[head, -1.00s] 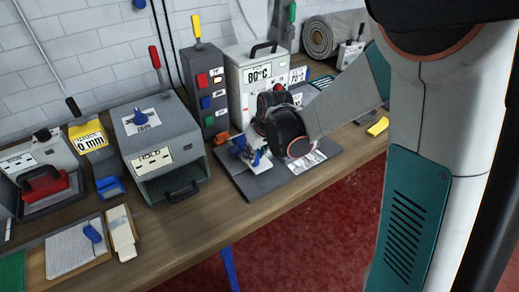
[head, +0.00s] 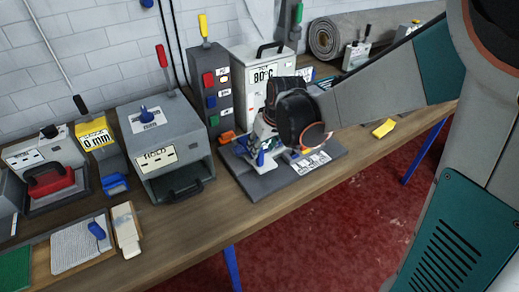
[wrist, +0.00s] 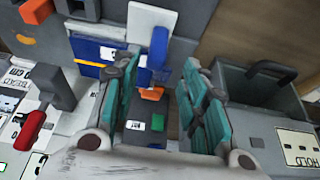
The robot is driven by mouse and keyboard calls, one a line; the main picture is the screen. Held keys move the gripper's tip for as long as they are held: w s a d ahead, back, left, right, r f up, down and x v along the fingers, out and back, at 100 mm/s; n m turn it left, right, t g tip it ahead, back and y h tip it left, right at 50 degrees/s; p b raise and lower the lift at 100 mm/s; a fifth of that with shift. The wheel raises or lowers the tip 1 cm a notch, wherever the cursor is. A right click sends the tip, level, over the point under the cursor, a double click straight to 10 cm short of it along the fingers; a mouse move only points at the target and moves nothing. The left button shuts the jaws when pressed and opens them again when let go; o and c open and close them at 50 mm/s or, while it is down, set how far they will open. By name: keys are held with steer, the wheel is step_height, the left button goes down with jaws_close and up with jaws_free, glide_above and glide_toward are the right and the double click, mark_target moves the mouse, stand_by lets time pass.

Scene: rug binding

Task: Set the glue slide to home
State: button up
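The likely glue slide is a white block with an upright blue handle (wrist: 158,48), on the grey base plate (head: 268,186) in front of the 80°C machine; I can read no name on it. The handle also shows low beside my wrist in the head view (head: 261,158). My gripper (wrist: 157,100) is open in the wrist view, its teal fingers spread apart. The blue handle shows in the gap between them, seemingly just beyond the tips. Whether a finger touches it I cannot tell. In the head view my wrist hides the fingers and much of the plate.
A button tower (head: 209,87) and the white 80°C machine (head: 248,70) stand close behind. The grey HOLD box (head: 163,140) is to the left. A yellow piece (head: 384,128) lies on the bench to the right. Bare bench runs along the front edge.

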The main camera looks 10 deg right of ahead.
steer(key=v, duration=0.6)
steer(key=shift+s+r, duration=0.3)
steer(key=shift+r, duration=0.05)
steer(key=s+d+r+m+t+b, duration=0.1)
steer(key=s+d, duration=0.1)
steer(key=s, duration=0.7)
steer(key=s+d+m+t+h+b, duration=0.1)
steer(key=s+d+m+t, duration=0.1)
steer(key=s, duration=0.8)
steer(key=shift+d+r+m+b, duration=0.2)
steer(key=shift+r+m+b, duration=0.1)
steer(key=shift+r, duration=0.1)
